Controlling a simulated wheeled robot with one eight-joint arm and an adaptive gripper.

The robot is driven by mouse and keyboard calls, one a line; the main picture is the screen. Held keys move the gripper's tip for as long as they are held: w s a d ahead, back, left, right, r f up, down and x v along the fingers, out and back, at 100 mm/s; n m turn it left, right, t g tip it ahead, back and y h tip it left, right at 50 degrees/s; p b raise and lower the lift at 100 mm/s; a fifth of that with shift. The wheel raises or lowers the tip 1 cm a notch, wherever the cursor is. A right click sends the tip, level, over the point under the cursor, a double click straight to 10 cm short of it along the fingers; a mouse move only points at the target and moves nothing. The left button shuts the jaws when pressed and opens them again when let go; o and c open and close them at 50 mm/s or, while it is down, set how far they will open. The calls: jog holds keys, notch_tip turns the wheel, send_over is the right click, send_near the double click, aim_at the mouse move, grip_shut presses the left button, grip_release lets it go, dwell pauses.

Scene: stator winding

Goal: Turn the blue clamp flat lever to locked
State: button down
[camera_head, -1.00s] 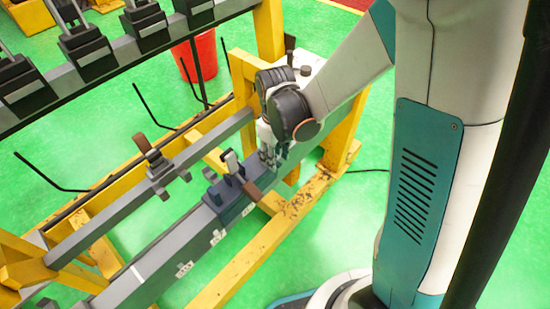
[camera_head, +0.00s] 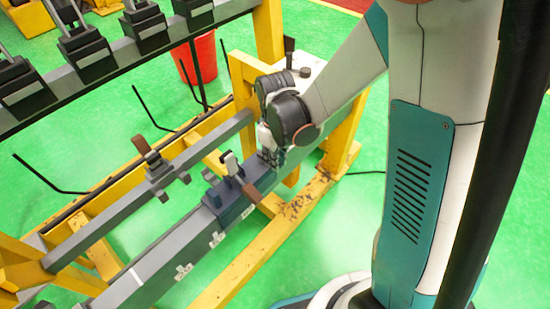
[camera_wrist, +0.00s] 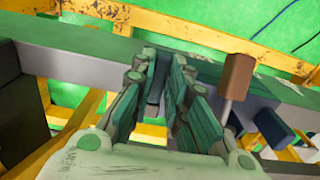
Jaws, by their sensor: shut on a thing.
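The blue clamp (camera_head: 229,204) is a dark blue block on the grey rail. It carries an upright lever with a pale face (camera_head: 230,160) and a brown handle (camera_head: 251,192). In the wrist view the brown handle (camera_wrist: 238,76) stands to the right of my gripper (camera_wrist: 160,62), and part of the blue clamp (camera_wrist: 272,130) shows beyond it. My fingers are close together around a narrow dark piece (camera_wrist: 155,88). I cannot tell clearly whether it is the flat lever. In the head view my gripper (camera_head: 267,156) is low over the rail, and my wrist hides its fingertips.
A yellow frame (camera_head: 245,262) carries the grey rail (camera_head: 165,256). A second grey bar with a brown-handled clamp (camera_head: 146,150) lies to the left. A rack of dark clamps (camera_head: 92,55) and a red bin (camera_head: 197,58) are behind. Thin black rods stick out at left.

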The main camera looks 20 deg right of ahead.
jog(key=w+n+b, duration=0.1)
jog(key=n, duration=0.3)
jog(key=w+d+n, duration=0.1)
jog(key=w+n, duration=0.1)
jog(key=n, duration=0.2)
jog(key=w+d+n+b, duration=0.1)
jog(key=w+n, duration=0.1)
jog(key=n, duration=0.3)
jog(key=shift+w+d+b, duration=0.1)
jog(key=shift+w+b, duration=0.15)
jog(key=shift+b, duration=0.05)
jog(key=shift+w+a+n, duration=0.2)
jog(key=shift+w+n, duration=0.3)
jog(key=shift+n, duration=0.7)
jog(key=shift+w+a+n, duration=0.2)
jog(key=shift+w+n, duration=0.25)
jog(key=shift+n, duration=0.75)
jog(key=c, duration=1.6)
grip_release()
jog(key=shift+w, duration=0.1)
jog(key=shift+o, duration=0.2)
